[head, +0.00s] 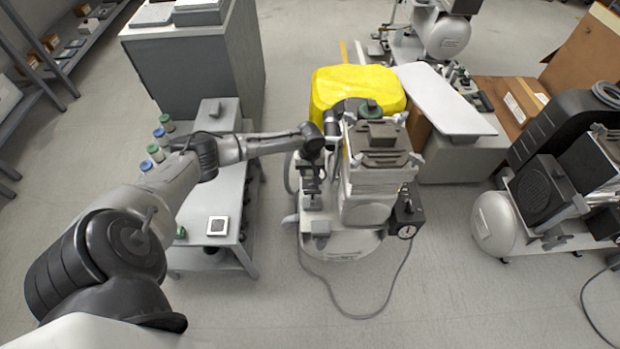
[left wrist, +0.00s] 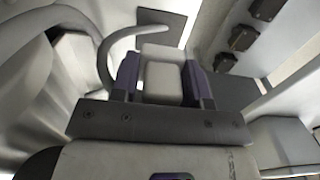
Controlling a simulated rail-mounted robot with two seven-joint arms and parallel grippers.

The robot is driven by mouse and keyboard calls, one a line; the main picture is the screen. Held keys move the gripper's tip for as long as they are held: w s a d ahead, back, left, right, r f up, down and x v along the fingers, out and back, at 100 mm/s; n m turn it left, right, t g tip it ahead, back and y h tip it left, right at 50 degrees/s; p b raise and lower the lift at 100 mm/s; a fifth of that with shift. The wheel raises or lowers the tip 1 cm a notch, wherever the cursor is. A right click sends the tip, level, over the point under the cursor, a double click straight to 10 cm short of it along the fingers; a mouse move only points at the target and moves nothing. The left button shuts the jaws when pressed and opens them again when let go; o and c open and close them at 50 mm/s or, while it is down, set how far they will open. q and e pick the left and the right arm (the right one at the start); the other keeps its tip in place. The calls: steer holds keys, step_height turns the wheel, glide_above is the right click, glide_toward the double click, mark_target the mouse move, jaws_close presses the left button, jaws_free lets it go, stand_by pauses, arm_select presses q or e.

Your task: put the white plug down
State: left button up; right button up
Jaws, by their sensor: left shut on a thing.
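My left gripper (head: 311,178) is over the left side of the middle compressor (head: 368,208), pointing down. In the left wrist view its two dark purple-grey fingers (left wrist: 162,88) are closed on the white plug (left wrist: 163,78), a pale blocky piece between them. A grey curved cord or hose (left wrist: 105,55) shows beside the plug; I cannot tell whether it joins it. In the head view the plug is too small and hidden to make out. What lies directly under the plug is not clear. My right gripper is not in view.
A grey bench (head: 202,262) with several small jars and a white square device (head: 217,226) stands left of the compressor. A yellow cover (head: 355,88) is behind it. A black pressure gauge box (head: 407,217) hangs at its right. A cable (head: 350,316) loops on open floor in front.

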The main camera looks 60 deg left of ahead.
mark_target(310, 182)
arm_select(q)
step_height(310, 182, down, 4)
steer(key=shift+r+b, duration=0.1)
steer(key=shift+b, duration=1.1)
steer(key=shift+w, duration=0.1)
steer(key=shift+f, duration=0.55)
steer(key=o, duration=1.2)
